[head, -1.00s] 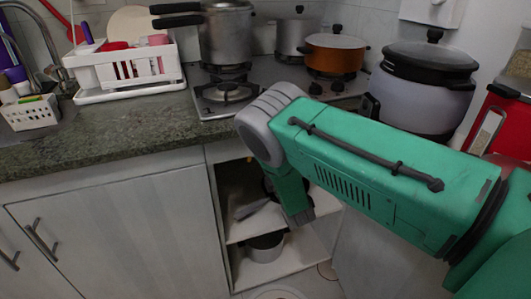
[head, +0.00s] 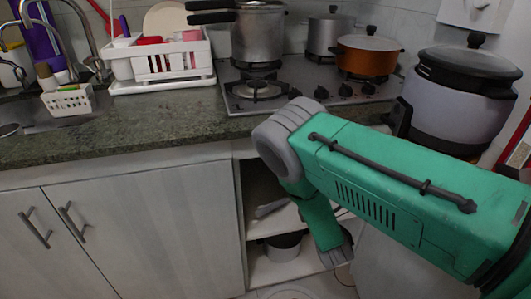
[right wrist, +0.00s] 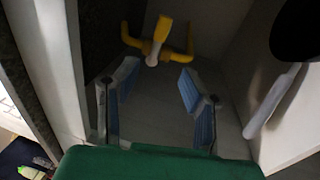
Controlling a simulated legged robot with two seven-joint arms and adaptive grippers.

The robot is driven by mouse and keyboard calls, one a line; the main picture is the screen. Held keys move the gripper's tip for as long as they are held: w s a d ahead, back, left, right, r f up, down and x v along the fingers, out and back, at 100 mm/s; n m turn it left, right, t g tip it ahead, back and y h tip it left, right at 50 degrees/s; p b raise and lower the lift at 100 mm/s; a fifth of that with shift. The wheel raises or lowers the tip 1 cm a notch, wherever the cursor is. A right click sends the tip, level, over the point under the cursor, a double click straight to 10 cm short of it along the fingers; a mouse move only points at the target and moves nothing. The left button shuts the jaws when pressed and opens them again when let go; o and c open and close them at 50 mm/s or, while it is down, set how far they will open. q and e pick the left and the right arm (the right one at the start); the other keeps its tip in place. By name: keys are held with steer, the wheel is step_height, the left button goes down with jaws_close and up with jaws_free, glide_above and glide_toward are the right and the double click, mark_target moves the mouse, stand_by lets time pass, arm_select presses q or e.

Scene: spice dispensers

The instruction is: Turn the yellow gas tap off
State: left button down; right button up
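The yellow gas tap (right wrist: 159,38) is in the upper middle of the right wrist view, on a yellow pipe against the back wall of the cupboard. Its light yellow handle points up and tilts slightly right in the picture. My right gripper (right wrist: 158,80) is open, with its two blue-padded fingers apart and nothing between them. The tap lies beyond the fingertips, apart from them. In the head view my green right arm reaches down in front of the open cupboard; the tap and the right gripper's fingers cannot be made out there. My left gripper is not in view.
The cupboard's shelf (head: 262,232) holds a dark-rimmed pot (head: 283,247) below. In the right wrist view a pale long-handled utensil (right wrist: 270,100) is at right and a cupboard side panel (right wrist: 45,65) at left. The stove (head: 300,90) stands above on the counter (head: 150,135).

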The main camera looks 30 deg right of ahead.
steer(key=s+a+f+m+g+y+p, duration=0.1)
steer(key=s+a+f+m+g, duration=0.1)
steer(key=s+f+m+g, duration=0.85)
steer(key=s+a+m+g+y, duration=0.1)
steer(key=s+a+g, duration=0.3)
steer(key=s, duration=0.7)
steer(key=s+a+m+g+y+p, duration=0.1)
steer(key=s+a+m+g, duration=0.3)
steer(key=s, duration=0.7)
steer(key=shift+s+a+f+y, duration=0.3)
steer(key=shift+f+y, duration=0.1)
steer(key=shift+y, duration=0.4)
steer(key=shift+w+g, duration=0.1)
steer(key=shift+g, duration=0.15)
stand_by(0.8)
jaws_close()
